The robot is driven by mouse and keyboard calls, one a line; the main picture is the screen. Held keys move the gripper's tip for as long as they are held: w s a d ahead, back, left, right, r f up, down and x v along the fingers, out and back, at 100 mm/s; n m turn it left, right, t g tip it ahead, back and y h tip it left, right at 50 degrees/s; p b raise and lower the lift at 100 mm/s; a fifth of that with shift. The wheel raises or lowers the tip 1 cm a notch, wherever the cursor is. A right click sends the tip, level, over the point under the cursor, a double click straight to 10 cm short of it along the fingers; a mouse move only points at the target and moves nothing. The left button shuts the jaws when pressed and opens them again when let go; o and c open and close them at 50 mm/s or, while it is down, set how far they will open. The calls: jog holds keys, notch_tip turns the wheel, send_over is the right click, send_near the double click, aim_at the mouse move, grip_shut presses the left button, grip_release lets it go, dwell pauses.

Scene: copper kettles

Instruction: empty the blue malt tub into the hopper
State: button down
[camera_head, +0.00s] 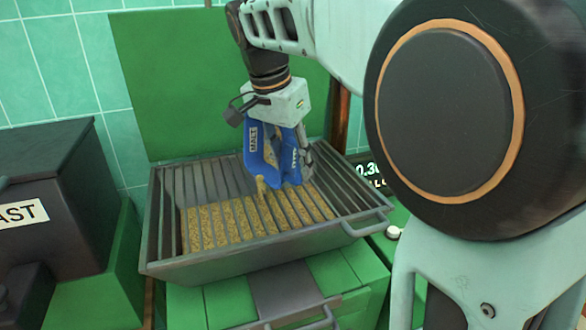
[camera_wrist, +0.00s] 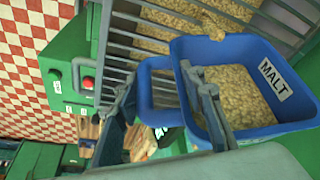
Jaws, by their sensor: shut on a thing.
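The blue malt tub (camera_head: 256,150) hangs tilted above the hopper, its white MALT label showing. In the wrist view the tub (camera_wrist: 262,133) still holds pale grain (camera_wrist: 245,92), with a little at its far rim. In the head view a small clump of grain (camera_head: 261,189) shows just below the tub. My gripper (camera_head: 302,152) is shut on the tub's blue handle, which sits between the fingers in the wrist view (camera_wrist: 160,78). The grey hopper (camera_head: 215,262) has a barred grate on top, with grain lying under the bars.
A dark box with a partly cut-off label (camera_head: 45,190) stands at the left. A green panel (camera_head: 190,75) rises behind the hopper. A dark display (camera_head: 371,172) is at its right. The wrist view shows a green box with a red button (camera_wrist: 88,83) and a checkered floor (camera_wrist: 30,60).

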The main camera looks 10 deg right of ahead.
jog(key=shift+s+a+f+t+h+b, duration=0.25)
jog(key=shift+a+f+t+h+b, duration=0.25)
jog(key=shift+b, duration=0.85)
jog(key=shift+s+a+f+t+h+b, duration=0.25)
jog(key=shift+f+h+b, duration=0.3)
jog(key=shift+b, duration=0.75)
jog(key=shift+s+h+b, duration=0.1)
jog(key=shift+h+b, duration=0.25)
jog(key=shift+b, duration=0.05)
jog(key=shift+a+r+t, duration=0.1)
jog(key=shift+r+t, duration=0.05)
jog(key=shift+t, duration=0.1)
dwell(1.1)
